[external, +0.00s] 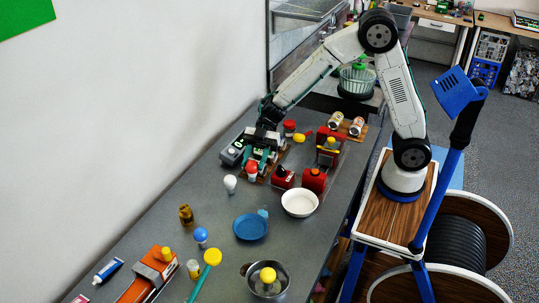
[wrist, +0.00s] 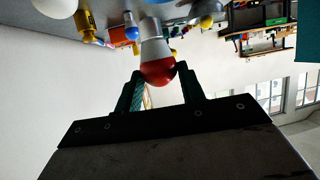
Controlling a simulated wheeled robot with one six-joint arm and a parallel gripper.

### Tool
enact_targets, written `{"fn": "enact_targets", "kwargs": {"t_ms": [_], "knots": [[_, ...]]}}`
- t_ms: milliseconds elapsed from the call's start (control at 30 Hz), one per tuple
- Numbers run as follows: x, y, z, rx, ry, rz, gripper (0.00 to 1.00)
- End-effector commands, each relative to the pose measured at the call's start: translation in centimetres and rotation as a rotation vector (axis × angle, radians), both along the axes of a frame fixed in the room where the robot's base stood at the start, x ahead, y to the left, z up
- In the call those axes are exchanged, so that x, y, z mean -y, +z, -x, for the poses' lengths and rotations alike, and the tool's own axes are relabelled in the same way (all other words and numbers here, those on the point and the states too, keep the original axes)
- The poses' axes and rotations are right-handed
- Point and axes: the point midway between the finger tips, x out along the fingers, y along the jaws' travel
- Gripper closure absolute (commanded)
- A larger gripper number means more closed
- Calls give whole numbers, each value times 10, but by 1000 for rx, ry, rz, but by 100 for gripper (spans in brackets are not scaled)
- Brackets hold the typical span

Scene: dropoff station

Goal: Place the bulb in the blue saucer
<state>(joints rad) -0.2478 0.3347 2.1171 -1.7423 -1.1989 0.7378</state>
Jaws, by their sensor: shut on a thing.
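My gripper (external: 257,160) is at the far left part of the grey table, pointing down. It is shut on a red bulb (external: 251,168) with a pale grey base. In the wrist view the red bulb (wrist: 158,71) sits between the two green fingers (wrist: 160,88), with its base pointing away from the gripper. The blue saucer (external: 250,227) lies flat and empty on the table, nearer the camera than the gripper. I cannot tell how high the bulb is above the table.
A white bulb (external: 230,183) stands between the gripper and the saucer. A white bowl (external: 299,203) is right of the saucer. Red blocks (external: 313,180) stand behind the bowl.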

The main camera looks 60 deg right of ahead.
Motion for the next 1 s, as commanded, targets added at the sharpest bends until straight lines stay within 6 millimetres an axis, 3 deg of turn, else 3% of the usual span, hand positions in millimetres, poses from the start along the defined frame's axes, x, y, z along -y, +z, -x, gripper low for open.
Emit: {"fn": "enact_targets", "kwargs": {"t_ms": [33,133,200,367,467,733,1000], "knots": [[-27,1,13,2,51,0,75],[-65,2,34,2,116,1,75],[-85,3,45,3,150,0,75],[-113,7,58,4,184,-2,75],[-116,7,49,3,162,-1,75],[-116,-40,47,-10,146,4,75],[-116,-63,47,-7,147,4,75]]}}
